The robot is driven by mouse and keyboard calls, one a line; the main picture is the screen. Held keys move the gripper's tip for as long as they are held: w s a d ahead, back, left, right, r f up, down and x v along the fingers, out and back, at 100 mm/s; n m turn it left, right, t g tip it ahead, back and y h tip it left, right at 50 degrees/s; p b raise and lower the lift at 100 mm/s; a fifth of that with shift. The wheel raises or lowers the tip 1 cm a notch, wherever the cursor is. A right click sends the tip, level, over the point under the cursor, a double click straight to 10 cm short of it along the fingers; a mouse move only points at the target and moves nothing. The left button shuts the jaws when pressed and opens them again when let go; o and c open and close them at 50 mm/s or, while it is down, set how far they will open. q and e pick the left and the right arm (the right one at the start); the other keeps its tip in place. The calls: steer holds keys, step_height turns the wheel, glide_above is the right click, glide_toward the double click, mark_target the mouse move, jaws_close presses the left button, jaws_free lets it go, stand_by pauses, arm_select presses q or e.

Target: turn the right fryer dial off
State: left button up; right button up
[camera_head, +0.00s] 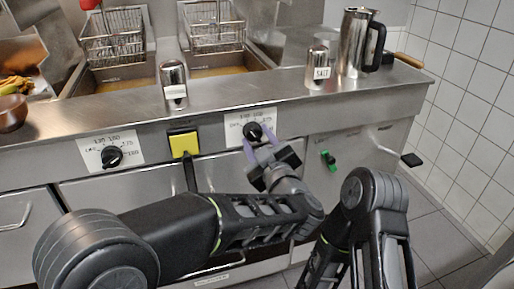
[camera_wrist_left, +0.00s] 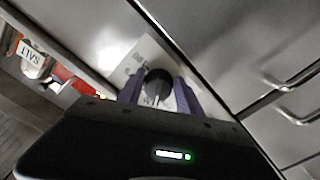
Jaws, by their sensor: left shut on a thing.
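The right fryer dial (camera_head: 254,132) is a black round knob on a white scale plate on the steel front panel. My left gripper (camera_head: 260,147) reaches up to it from below, with its purple fingers on either side of the knob. In the left wrist view the dial (camera_wrist_left: 158,84) sits between the two purple fingers (camera_wrist_left: 160,95), which are shut on it. The fingers partly hide the knob and its plate. The left fryer dial (camera_head: 112,157) has its own scale plate farther left. My right gripper does not show in either view.
On the counter stand a shaker (camera_head: 174,86), a salt shaker (camera_head: 317,68) and a steel jug (camera_head: 357,45). Fryer baskets (camera_head: 113,38) are behind. White tiled wall at right.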

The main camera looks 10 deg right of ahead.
arm_select(q)
steer(key=n+b, duration=0.2)
steer(key=n, duration=0.1)
steer(key=shift+d+f, duration=0.1)
steer(key=shift+f, duration=0.05)
steer(key=shift+d+r+n+b, duration=0.1)
steer(key=shift+r+n+b, duration=0.1)
steer(key=shift+n+b, duration=0.9)
steer(key=shift+n, duration=0.3)
steer(key=o, duration=1.4)
steer(key=shift+r, duration=0.1)
steer(key=shift+c, duration=0.2)
steer(key=shift+p, duration=0.3)
